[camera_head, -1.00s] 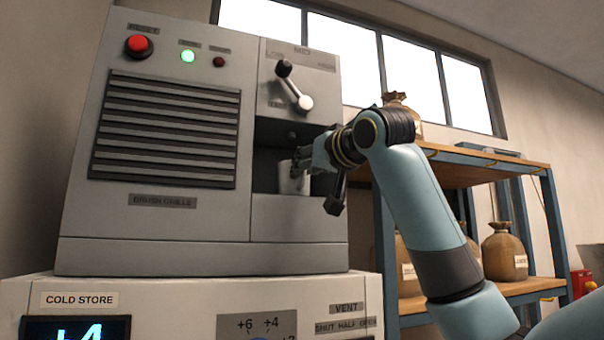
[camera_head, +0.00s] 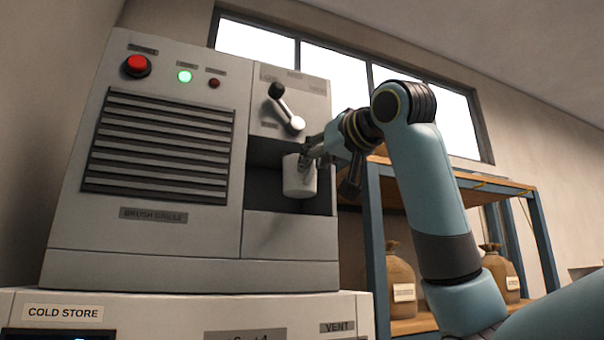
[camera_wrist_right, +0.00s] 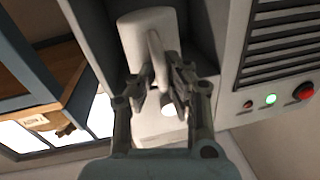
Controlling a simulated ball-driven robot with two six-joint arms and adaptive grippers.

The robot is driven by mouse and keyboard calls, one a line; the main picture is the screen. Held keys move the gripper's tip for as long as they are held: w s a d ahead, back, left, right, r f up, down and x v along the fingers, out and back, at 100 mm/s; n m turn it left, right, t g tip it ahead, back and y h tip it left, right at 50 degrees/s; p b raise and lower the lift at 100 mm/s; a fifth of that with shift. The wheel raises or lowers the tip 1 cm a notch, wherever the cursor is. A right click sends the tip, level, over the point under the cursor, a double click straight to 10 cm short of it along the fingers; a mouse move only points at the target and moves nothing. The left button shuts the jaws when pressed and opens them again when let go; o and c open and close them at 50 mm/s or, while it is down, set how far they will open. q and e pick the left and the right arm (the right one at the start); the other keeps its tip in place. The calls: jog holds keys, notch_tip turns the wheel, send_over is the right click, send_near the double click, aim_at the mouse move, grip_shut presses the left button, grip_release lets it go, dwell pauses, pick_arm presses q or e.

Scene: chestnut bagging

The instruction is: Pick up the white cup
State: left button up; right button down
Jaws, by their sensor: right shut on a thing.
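The white cup (camera_head: 299,177) is in the recess on the right side of the grey machine in the head view. It looks upright and appears raised above the recess floor. My right gripper (camera_head: 309,151) reaches in from the right and is shut on the cup, near its upper part. The right wrist view shows the cup (camera_wrist_right: 148,40) upside down in the picture, with the fingers (camera_wrist_right: 158,82) closed at its handle side. The fingers hide part of the cup. My left gripper is not in view.
The grey machine (camera_head: 150,235) has a lever (camera_head: 286,108) above the recess, a red button (camera_head: 136,66) and a lit green lamp (camera_head: 184,76). It stands on a cabinet labelled cold store (camera_head: 180,312). A blue-framed shelf (camera_head: 373,250) with sacks (camera_head: 401,277) stands to the right.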

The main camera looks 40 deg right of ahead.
jog(key=s+a+b, duration=0.1)
jog(key=s+b, duration=0.2)
jog(key=s, duration=0.8)
jog(key=shift+s, duration=0.25)
dwell(0.3)
